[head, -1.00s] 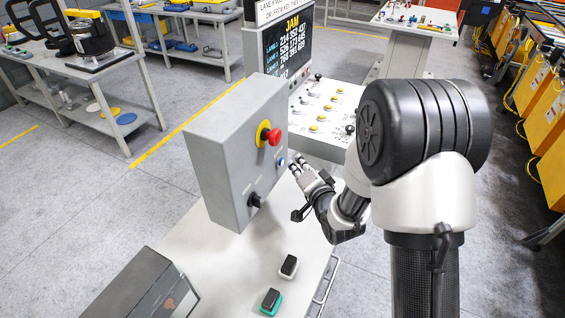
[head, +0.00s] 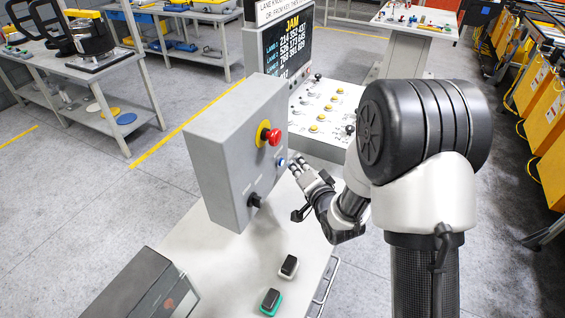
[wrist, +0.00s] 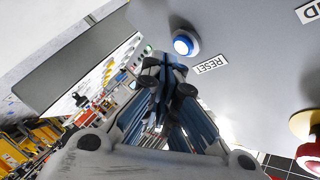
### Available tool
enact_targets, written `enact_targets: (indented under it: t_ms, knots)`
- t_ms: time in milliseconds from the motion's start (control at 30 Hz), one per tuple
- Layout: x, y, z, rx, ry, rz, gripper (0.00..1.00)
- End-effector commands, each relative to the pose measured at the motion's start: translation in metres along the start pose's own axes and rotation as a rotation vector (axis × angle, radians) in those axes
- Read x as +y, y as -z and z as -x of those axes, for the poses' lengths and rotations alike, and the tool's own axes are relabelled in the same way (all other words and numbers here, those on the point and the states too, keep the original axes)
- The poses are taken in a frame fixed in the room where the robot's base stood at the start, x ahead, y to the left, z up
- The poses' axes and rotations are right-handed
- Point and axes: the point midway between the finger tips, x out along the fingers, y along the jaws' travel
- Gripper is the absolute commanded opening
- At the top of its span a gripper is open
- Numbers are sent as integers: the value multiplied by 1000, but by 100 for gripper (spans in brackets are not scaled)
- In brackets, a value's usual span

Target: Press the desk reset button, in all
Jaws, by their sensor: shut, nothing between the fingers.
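The reset button is a small blue button (head: 281,162) on the front face of a grey control box (head: 236,165) that stands on a white desk (head: 235,260). In the wrist view the blue button (wrist: 183,46) has a pale ring and a RESET label (wrist: 212,64) beside it. My gripper (head: 294,161) is shut and empty, its fingertips close in front of the button in the head view. In the wrist view the fingertips (wrist: 160,62) appear just beside the button; I cannot tell whether they touch it.
A red emergency button (head: 272,136) on a yellow plate sits above the blue one, and a black knob (head: 256,200) below. Two small switch boxes, one black and white (head: 289,266) and one green-based (head: 270,301), lie on the desk. A sloped button console (head: 320,110) stands behind.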

Motion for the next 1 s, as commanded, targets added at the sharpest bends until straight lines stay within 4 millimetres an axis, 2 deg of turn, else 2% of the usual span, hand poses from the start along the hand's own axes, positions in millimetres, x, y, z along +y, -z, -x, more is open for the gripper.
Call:
enact_targets:
  t_ms: [1000]
  knots:
    - [-7,-7,-9,0,1,1,0]
